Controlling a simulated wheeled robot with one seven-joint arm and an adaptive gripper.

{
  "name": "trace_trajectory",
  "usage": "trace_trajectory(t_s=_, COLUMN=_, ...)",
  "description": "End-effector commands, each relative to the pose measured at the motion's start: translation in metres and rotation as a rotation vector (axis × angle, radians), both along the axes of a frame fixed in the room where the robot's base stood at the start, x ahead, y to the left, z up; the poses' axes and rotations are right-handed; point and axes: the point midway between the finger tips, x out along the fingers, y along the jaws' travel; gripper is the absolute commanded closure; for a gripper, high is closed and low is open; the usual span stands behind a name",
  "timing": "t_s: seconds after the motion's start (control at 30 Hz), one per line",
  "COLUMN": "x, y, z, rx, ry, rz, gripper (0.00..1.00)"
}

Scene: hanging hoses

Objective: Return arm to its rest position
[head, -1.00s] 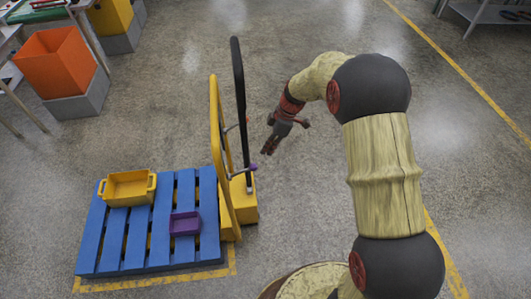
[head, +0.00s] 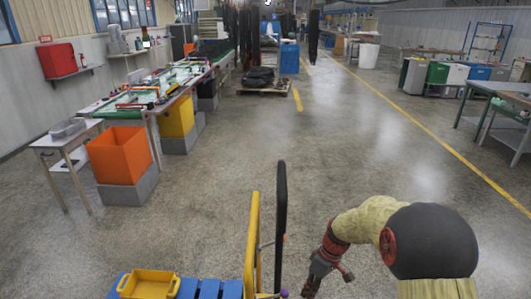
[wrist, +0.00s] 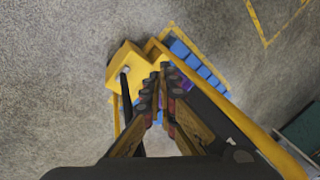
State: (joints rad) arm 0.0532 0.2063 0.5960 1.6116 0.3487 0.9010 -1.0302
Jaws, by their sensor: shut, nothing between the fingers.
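My arm (head: 432,240) is bent at the lower right of the head view, with its wrist hanging down and to the left. My gripper (head: 312,285) points down near the bottom edge, just right of a black upright bar. In the wrist view my gripper (wrist: 160,80) has its fingers together and empty.
A yellow frame (head: 252,245) and the black bar (head: 281,215) stand close left of my gripper. A yellow bin (head: 150,285) sits on the pallet. An orange bin (head: 119,155) and workbench (head: 170,88) are at left. The floor ahead is open; dark hoses (head: 313,37) hang farther back.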

Motion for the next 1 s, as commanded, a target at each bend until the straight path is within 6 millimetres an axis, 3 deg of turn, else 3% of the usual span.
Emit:
trace_trajectory(t_s=0.2, x=-0.058, y=-0.017, z=0.078, rx=-0.127, ry=0.045, rz=-0.345, gripper=1.00)
trace_trajectory(t_s=0.5, x=-0.136, y=-0.034, z=0.177, rx=-0.214, ry=-0.044, rz=-0.668, gripper=1.00)
trace_trajectory(t_s=0.8, x=-0.205, y=-0.046, z=0.250, rx=-0.212, ry=-0.224, rz=-0.796, gripper=1.00)
trace_trajectory(t_s=1.0, x=-0.234, y=-0.048, z=0.292, rx=-0.176, ry=-0.372, rz=-0.790, gripper=1.00)
